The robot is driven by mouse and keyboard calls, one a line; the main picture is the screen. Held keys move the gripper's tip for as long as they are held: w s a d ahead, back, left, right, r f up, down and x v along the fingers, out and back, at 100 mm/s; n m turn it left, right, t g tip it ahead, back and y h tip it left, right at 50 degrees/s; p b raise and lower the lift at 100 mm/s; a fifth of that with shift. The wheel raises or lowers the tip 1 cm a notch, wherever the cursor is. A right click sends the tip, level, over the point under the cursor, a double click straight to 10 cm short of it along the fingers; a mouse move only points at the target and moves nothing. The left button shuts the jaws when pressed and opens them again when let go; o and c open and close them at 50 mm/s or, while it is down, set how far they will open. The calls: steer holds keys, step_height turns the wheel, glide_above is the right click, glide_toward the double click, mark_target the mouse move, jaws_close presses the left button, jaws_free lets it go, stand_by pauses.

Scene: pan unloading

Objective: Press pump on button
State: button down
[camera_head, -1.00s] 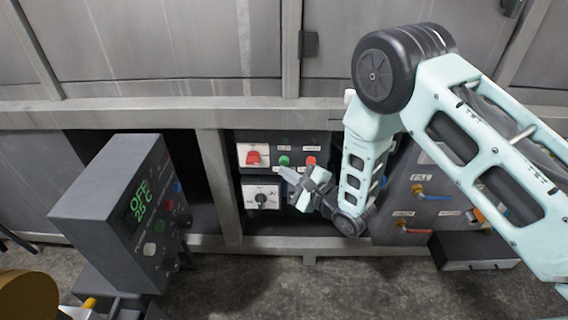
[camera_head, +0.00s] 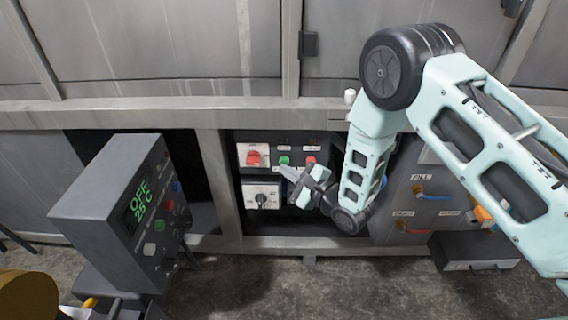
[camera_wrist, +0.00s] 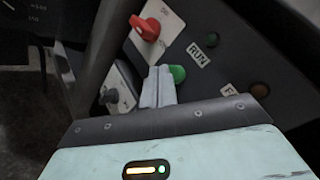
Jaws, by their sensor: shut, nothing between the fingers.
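The green button (camera_head: 284,160) is on the dark control panel under the tank, left of a red button (camera_head: 310,160). My gripper (camera_head: 289,173) is shut and empty, with its fingertips just below the green button in the head view. In the wrist view the closed fingers (camera_wrist: 158,85) reach up right beside the green button (camera_wrist: 177,73). I cannot tell whether they touch it. The red button is not clearly seen in the wrist view.
A red rotary switch (camera_head: 253,158) sits left of the green button, with a black knob (camera_head: 261,199) on a white plate below. The wrist view shows a RUN label (camera_wrist: 199,55) and dark lamps. A grey box (camera_head: 125,215) reading OFF stands at left. Coloured valves (camera_head: 417,189) are at right.

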steer(key=shift+w, duration=0.5)
stand_by(0.5)
steer(key=shift+s, duration=0.1)
stand_by(0.3)
steer(key=shift+s, duration=0.85)
steer(key=shift+s+a+p, duration=0.1)
steer(key=shift+s+p, duration=0.6)
steer(key=shift+s, duration=1.8)
steer(key=shift+r, duration=0.1)
